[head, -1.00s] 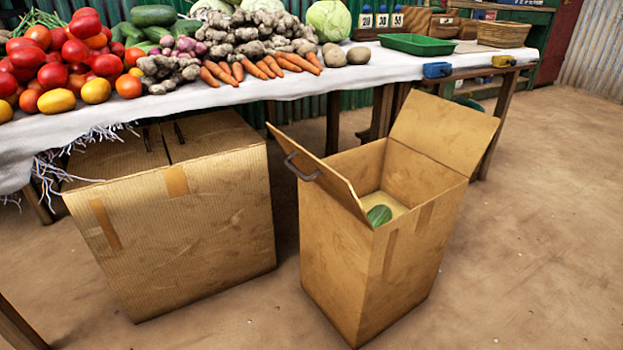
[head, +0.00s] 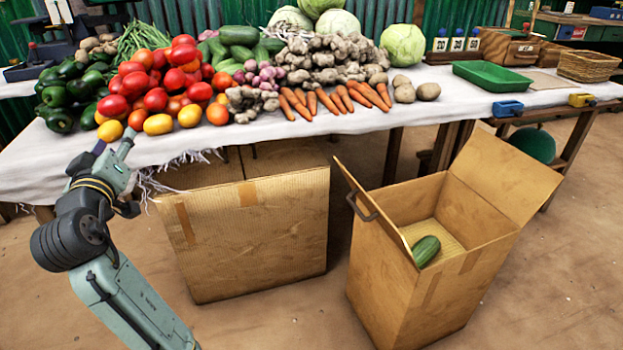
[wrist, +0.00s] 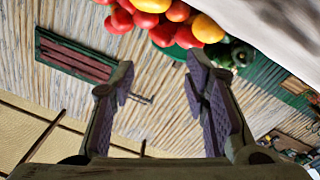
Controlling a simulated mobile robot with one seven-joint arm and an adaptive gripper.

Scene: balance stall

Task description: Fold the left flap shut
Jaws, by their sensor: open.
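An open cardboard box (head: 430,285) stands on the ground right of centre in the head view. Its left flap (head: 377,212) is raised, seen nearly edge-on, with a dark handle (head: 360,206) on its outer side. The right flap (head: 507,180) is also up and leans outward. A green striped vegetable (head: 426,250) lies inside. My gripper (head: 113,143) is at the far left by the table's front edge, well away from the box. The wrist view shows its fingers (wrist: 160,70) spread with nothing between them. The box is not recognisable in the wrist view.
A table with a white cloth (head: 300,133) carries tomatoes (head: 155,98), carrots (head: 310,102) and other vegetables behind the box. Bare ground (head: 560,290) is free at the right.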

